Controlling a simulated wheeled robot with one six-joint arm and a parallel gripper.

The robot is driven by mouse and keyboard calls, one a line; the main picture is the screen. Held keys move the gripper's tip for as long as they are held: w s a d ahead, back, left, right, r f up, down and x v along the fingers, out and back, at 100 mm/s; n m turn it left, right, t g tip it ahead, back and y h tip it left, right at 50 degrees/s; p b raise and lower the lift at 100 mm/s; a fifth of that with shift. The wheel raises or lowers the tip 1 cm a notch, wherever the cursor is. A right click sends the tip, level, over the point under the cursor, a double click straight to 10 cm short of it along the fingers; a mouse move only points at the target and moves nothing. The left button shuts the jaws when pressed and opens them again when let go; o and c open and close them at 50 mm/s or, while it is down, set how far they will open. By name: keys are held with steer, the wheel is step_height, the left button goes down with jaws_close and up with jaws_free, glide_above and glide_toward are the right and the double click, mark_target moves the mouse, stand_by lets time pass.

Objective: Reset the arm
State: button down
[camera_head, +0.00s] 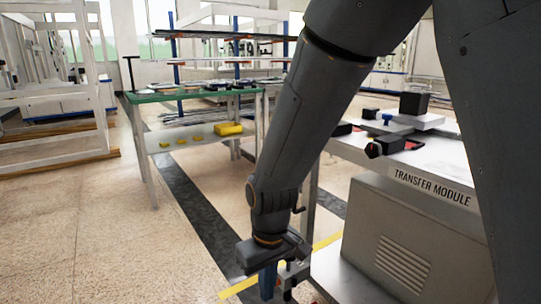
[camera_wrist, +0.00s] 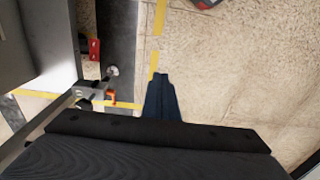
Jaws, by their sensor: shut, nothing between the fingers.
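My arm hangs down in front of the camera in the head view, between the green-topped table and the transfer module. My gripper (camera_head: 268,281) is low at the bottom of that view, pointing down beside the module's left side. In the wrist view my gripper (camera_wrist: 162,95) shows as dark blue fingers close together over the tan floor. It is shut, with nothing held between the fingers.
The transfer module (camera_head: 431,186) stands close on the right with black items on top. A green-topped table (camera_head: 190,95) with a lower shelf stands behind left. White frames (camera_head: 75,75) are far left. The tan floor (camera_head: 95,235) at front left is clear.

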steer(key=s+r, duration=0.3)
steer(key=s, duration=0.4)
steer(key=s+r, duration=0.4)
steer(key=s, duration=0.4)
steer(key=d+r+m+p, duration=0.3)
steer(key=d+r+p, duration=0.7)
steer(key=r+p, duration=0.3)
steer(key=d+r+m+p, duration=0.3)
steer(key=d+r+p, duration=0.7)
steer(key=r+p, duration=0.3)
steer(key=p, duration=0.3)
steer(key=shift+r+m, duration=0.3)
steer(key=shift+m, duration=0.1)
